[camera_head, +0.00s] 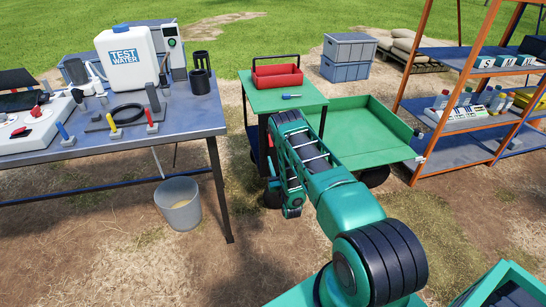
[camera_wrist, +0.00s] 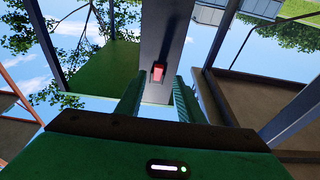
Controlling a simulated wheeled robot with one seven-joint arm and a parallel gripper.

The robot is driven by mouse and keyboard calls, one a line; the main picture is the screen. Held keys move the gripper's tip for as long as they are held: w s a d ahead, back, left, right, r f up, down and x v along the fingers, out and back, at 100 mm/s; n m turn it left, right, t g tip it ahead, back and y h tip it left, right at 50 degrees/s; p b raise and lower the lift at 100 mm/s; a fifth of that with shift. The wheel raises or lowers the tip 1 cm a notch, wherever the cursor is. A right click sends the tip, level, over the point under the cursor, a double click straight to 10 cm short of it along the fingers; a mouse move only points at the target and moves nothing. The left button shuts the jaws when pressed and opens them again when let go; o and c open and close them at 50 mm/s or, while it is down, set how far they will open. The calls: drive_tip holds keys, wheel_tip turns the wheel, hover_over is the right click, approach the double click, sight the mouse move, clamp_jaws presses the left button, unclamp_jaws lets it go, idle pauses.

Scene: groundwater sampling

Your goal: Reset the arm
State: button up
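My gripper (camera_wrist: 157,88) shows in the wrist view with its two green fingers apart. A grey post or beam with a small red switch-like piece (camera_wrist: 158,72) shows in the gap between them. I cannot tell how far it is from the fingers, and nothing is clearly gripped. In the head view my green arm reaches forward and bends down in front of the small green cart table (camera_head: 262,99). The fingers cannot be made out there.
A metal worktable (camera_head: 190,118) with a water container (camera_head: 126,58) and tools stands left, a bucket (camera_head: 178,205) below it. The green cart table carries a red toolbox (camera_head: 277,76). A green cart bed (camera_head: 350,135) and an orange-framed shelf (camera_head: 470,150) are right. Dirt ground lies between.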

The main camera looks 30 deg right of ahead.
drive_tip(key=shift+s+a+f, duration=0.1)
drive_tip(key=shift+s+a, duration=0.05)
drive_tip(key=shift+s, duration=0.3)
drive_tip(key=w+d+r+g+y, duration=0.1)
drive_tip(key=w+d+r+g, duration=0.1)
drive_tip(key=w+r, duration=0.3)
drive_tip(key=w+d+r+g, duration=0.1)
drive_tip(key=w+r+g, duration=0.1)
drive_tip(key=r, duration=0.6)
drive_tip(key=s+r+g, duration=0.8)
drive_tip(key=s+r, duration=0.8)
drive_tip(key=r, duration=0.1)
drive_tip(key=s+a+r+m+g+y, duration=0.1)
drive_tip(key=s+a+r+g, duration=0.1)
drive_tip(key=s, duration=1.1)
drive_tip(key=s+a+r+m+g+y, duration=0.1)
drive_tip(key=s+a, duration=0.5)
drive_tip(key=s, duration=0.8)
drive_tip(key=s+a+r+m+g+y, duration=0.1)
drive_tip(key=s+a+r+g, duration=0.3)
drive_tip(key=s, duration=1)
wheel_tip(320, 180, up, 2)
drive_tip(key=shift+a+r+g+y, duration=0.1)
drive_tip(key=shift+a+g+y, duration=0.4)
drive_tip(key=shift+y, duration=0.4)
